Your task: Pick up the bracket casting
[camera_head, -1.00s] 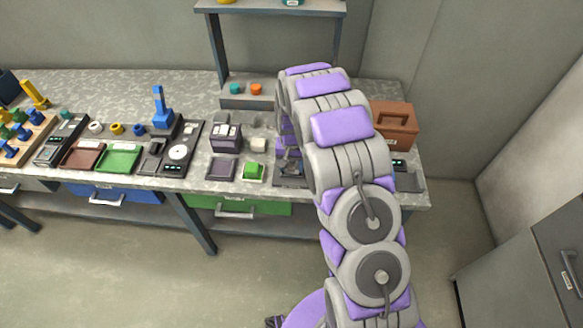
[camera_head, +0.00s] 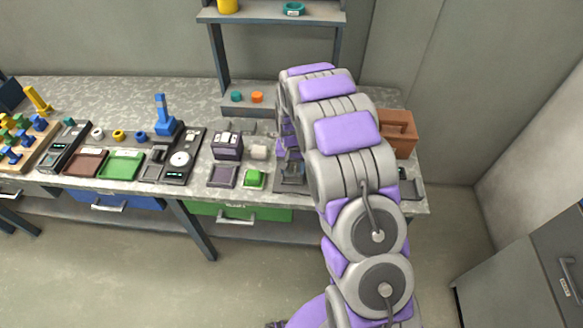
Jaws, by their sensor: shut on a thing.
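My gripper (camera_head: 290,161) is at the right part of the bench, just above a dark square pad, and is partly hidden by my own purple and grey arm. It is shut on a small grey piece (camera_head: 291,172), which I take to be the bracket casting. The piece is small and dark against the pad, so its shape and whether it touches the pad cannot be told.
A brown box (camera_head: 398,132) is right of my arm. A shelf (camera_head: 270,17) rises behind.

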